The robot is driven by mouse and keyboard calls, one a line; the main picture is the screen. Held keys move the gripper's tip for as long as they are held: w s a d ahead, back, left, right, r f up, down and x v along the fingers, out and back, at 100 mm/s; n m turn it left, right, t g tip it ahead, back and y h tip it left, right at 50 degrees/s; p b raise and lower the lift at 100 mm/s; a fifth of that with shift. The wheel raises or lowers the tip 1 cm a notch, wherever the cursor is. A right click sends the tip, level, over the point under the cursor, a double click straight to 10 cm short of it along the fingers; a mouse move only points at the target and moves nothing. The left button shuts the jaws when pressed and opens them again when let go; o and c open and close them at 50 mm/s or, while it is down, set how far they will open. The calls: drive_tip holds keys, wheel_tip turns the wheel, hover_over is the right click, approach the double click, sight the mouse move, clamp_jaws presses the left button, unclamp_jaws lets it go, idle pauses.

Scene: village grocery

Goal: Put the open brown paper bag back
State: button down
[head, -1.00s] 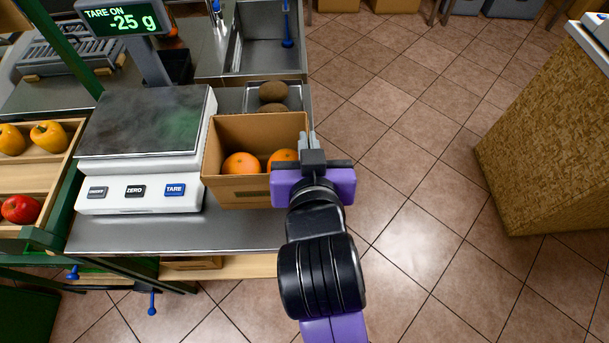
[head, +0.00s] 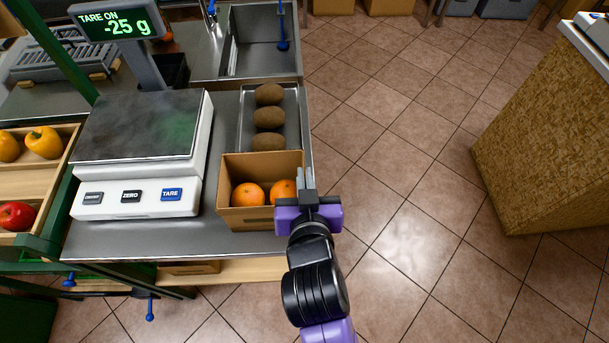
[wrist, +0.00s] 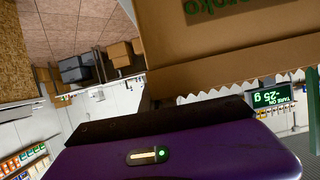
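The open brown paper bag (head: 247,217) is upright at the right end of the metal counter, in front of the kiwi tray, with two oranges (head: 248,194) visible inside. My gripper (head: 307,178) is at its right side, with the fingers closed on the bag's right wall. In the wrist view the bag's brown side (wrist: 215,68), with green lettering and a zigzag top edge, fills the upper right, close to my gripper. The fingertips are partly hidden there. I cannot tell whether the bag's bottom touches the counter.
A scale (head: 140,130) stands left of the bag; its display (head: 118,23) reads -25 g. A metal tray (head: 247,122) with three kiwis is behind the bag. A sink (head: 262,50) lies farther back. Floor (head: 400,190) is open on the right.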

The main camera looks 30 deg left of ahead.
drive_tip(key=c, duration=1.7)
unclamp_jaws()
drive_tip(key=shift+f, duration=0.1)
drive_tip(key=shift+r, duration=0.2)
drive_tip(key=b+v, duration=0.1)
drive_tip(key=v, duration=1.1)
drive_tip(key=shift+f, duration=0.1)
